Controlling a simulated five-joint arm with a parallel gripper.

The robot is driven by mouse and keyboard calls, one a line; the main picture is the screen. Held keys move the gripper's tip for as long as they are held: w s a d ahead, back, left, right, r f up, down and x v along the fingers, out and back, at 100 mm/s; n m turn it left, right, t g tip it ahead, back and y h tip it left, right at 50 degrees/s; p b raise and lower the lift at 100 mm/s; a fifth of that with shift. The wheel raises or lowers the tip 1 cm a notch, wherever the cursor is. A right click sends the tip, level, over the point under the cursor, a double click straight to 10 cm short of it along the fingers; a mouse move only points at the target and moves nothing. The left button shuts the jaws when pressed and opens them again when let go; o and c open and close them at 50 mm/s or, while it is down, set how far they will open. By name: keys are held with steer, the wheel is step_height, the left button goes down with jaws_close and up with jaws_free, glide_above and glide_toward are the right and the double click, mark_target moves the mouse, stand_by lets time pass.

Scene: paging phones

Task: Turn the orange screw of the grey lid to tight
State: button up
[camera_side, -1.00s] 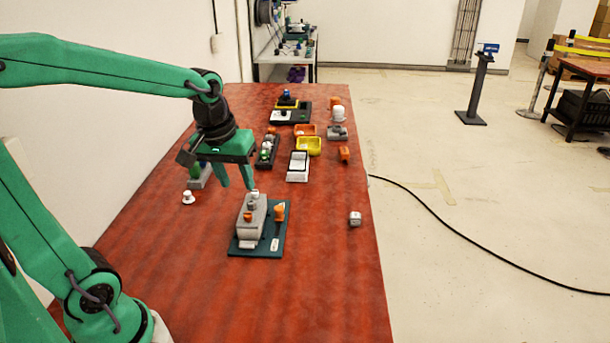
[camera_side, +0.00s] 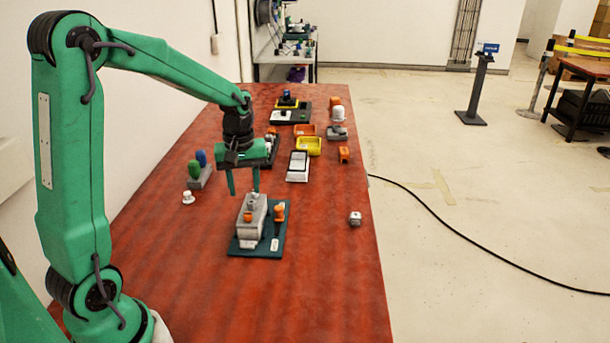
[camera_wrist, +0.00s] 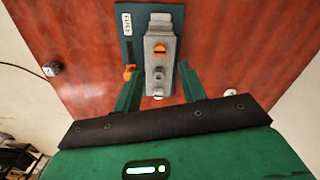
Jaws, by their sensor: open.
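The grey lid (camera_side: 251,227) lies on a dark teal base plate (camera_side: 275,246) on the red table. The orange screw (camera_side: 248,216) stands on top of the lid, and it also shows in the wrist view (camera_wrist: 160,50) with a dark slot across its head. A grey knob (camera_wrist: 158,73) is on the lid beside it. An orange part (camera_side: 280,212) stands on the plate right of the lid. My gripper (camera_side: 243,194) is open and empty, pointing down just above the far end of the lid. In the wrist view its two fingers (camera_wrist: 158,90) are on either side of the lid's near end.
A white knob (camera_side: 188,197) and a grey block with green and blue pegs (camera_side: 200,178) stand left. A small grey cube (camera_side: 355,218) lies right. A white tray (camera_side: 298,167) and yellow bin (camera_side: 309,146) are behind. The table's front is clear.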

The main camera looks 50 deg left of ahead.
mark_target(247, 214)
steer(key=shift+f, duration=3.9)
jaws_close()
